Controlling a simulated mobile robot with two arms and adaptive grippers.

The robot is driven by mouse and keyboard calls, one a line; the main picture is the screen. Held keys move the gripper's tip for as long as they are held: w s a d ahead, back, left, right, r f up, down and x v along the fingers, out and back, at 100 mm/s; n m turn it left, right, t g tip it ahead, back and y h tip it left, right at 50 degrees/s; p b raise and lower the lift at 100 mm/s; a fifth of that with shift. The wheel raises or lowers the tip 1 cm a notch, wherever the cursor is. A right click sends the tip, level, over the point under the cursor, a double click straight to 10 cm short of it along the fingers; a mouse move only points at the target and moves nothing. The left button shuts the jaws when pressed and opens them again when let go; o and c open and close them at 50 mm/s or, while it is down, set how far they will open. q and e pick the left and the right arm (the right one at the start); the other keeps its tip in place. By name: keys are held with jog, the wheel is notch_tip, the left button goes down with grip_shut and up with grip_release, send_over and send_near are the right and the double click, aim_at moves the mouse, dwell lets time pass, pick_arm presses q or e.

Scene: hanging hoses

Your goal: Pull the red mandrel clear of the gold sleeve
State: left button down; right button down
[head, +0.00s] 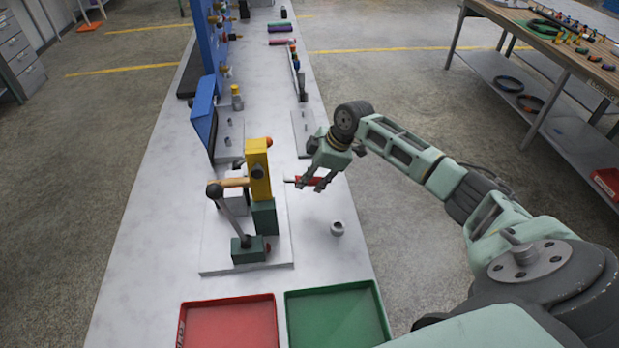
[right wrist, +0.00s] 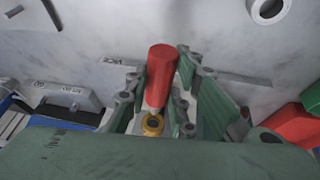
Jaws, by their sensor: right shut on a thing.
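The red mandrel (head: 303,180) lies roughly level above the bench, between the fingers of my right gripper (head: 319,184), which is shut on it. A thin grey tip points left from it towards the yellow upright block (head: 258,169), with a visible gap between. In the right wrist view the red mandrel (right wrist: 161,75) stands out between the green fingers (right wrist: 158,100). A gold ring (right wrist: 152,125), which looks like the gold sleeve, shows by its lower end with a dark hole. I cannot tell whether they touch. My left gripper is not in view.
The yellow block stands on a green base (head: 264,217), beside a grey lever (head: 232,211) on a pale plate. A small grey ring (head: 337,228) lies on the bench. A red tray (head: 229,302) and a green tray (head: 290,296) are at the front.

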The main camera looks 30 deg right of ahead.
aim_at(316, 178)
jog(key=shift+s+d+r+p, duration=0.3)
jog(key=shift+d+r+p, duration=0.2)
jog(key=shift+r+p, duration=0.05)
jog(key=shift+s+d+r+p, duration=0.3)
jog(key=shift+d+r+p, duration=0.15)
jog(key=shift+r+p, duration=0.1)
jog(key=shift+d, duration=0.1)
